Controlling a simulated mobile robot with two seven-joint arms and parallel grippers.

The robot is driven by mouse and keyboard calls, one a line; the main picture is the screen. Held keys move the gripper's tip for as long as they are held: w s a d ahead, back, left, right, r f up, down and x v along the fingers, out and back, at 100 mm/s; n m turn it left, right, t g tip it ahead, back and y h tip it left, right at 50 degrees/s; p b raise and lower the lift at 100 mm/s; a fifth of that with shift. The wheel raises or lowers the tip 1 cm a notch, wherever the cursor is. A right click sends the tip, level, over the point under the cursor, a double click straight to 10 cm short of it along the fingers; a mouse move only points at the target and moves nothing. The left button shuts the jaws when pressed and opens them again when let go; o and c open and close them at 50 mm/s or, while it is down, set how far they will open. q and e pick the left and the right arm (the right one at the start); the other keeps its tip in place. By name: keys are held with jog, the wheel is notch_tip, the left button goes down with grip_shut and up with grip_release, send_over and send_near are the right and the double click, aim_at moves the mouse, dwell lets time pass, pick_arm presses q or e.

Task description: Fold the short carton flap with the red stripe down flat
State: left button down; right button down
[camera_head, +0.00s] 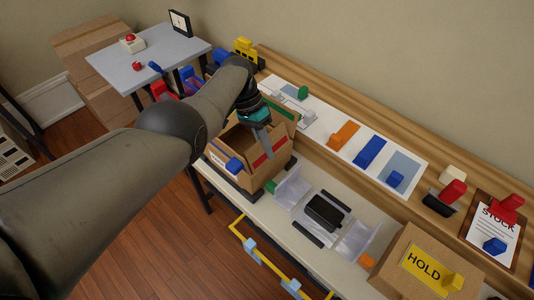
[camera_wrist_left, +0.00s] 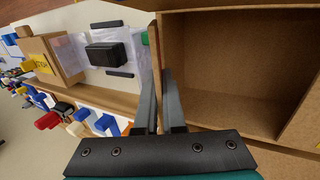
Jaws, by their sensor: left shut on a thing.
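The open brown carton (camera_head: 228,182) stands on the bench in the head view. Its short flap with the red stripe (camera_head: 268,155) is on the right side, raised rather than folded flat across the opening. My left gripper (camera_head: 264,140) reaches down over that side and is shut on the flap's upper edge. In the left wrist view my gripper's fingers (camera_wrist_left: 160,112) lie on either side of the thin cardboard edge (camera_wrist_left: 157,60). The empty-looking carton interior (camera_wrist_left: 235,70) is to its right. My arm hides part of the carton's far left side. My right gripper is not in view.
A green-striped flap (camera_head: 283,110) stands up at the carton's back. A shelf with colored blocks runs behind.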

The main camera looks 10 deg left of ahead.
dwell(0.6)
pick_arm(q)
jog(key=c, duration=1)
grip_release()
jog(key=shift+a+p+v, duration=0.1)
jog(key=shift+p+v, duration=0.1)
jog(key=shift+v, duration=3.6)
jog(key=shift+a+p+v, duration=0.15)
jog(key=shift+p+v, duration=0.05)
jog(key=shift+v, duration=3.6)
jog(key=shift+w+f, duration=0.1)
jog(key=shift+w, duration=0.05)
